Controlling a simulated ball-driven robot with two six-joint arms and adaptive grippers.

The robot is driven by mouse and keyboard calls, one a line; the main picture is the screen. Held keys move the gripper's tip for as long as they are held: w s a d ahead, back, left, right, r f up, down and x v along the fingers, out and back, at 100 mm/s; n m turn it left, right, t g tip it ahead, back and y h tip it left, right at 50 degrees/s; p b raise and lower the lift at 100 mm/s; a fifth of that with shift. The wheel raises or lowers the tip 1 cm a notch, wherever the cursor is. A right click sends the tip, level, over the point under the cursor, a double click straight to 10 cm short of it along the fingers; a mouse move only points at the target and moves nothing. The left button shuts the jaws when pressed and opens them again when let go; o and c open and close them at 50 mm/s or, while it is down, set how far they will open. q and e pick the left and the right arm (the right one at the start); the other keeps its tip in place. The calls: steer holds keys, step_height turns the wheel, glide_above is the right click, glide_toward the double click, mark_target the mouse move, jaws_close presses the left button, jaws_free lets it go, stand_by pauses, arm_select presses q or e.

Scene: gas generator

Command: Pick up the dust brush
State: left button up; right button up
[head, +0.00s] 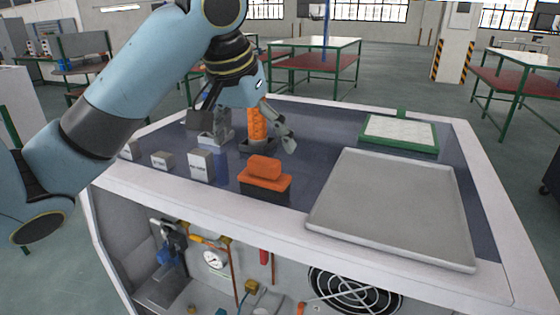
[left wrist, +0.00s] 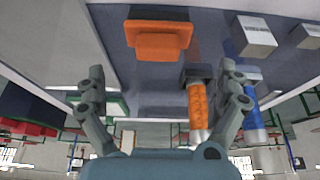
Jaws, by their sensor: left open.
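An orange ribbed handle (head: 257,122) stands upright in a black holder (head: 254,147) on the bench. It also shows in the left wrist view (left wrist: 197,105). An orange block on a black base (head: 264,170) sits nearer the front edge; it also shows in the wrist view (left wrist: 158,42). I cannot tell for sure which of these is the dust brush. My left gripper (head: 255,138) is open and empty, its fingers spread on either side of the orange handle without visible grip. In the wrist view the gripper (left wrist: 167,82) has the handle nearer its right finger. My right gripper is not in view.
A blue cylinder (left wrist: 248,105) stands close to the right finger in the wrist view. Labelled white boxes (head: 201,165) stand at the bench's left. A grey tray (head: 395,205) and a green-framed white panel (head: 400,130) lie right. The bench top between is clear.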

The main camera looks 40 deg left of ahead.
mark_target(262, 160)
arm_select(q)
steer(key=x, duration=0.4)
steer(key=shift+w+f, duration=0.2)
steer(key=shift+f, duration=0.05)
steer(key=p+x, duration=0.1)
steer(key=x, duration=0.4)
steer(key=shift+w+d, duration=0.1)
steer(key=shift+w, duration=0.05)
steer(key=shift+w+f, duration=0.1)
steer(key=shift+f, duration=0.35)
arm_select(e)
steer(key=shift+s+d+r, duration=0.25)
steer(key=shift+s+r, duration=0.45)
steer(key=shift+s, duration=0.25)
arm_select(q)
steer(key=shift+c, duration=0.3)
steer(key=c, duration=0.8)
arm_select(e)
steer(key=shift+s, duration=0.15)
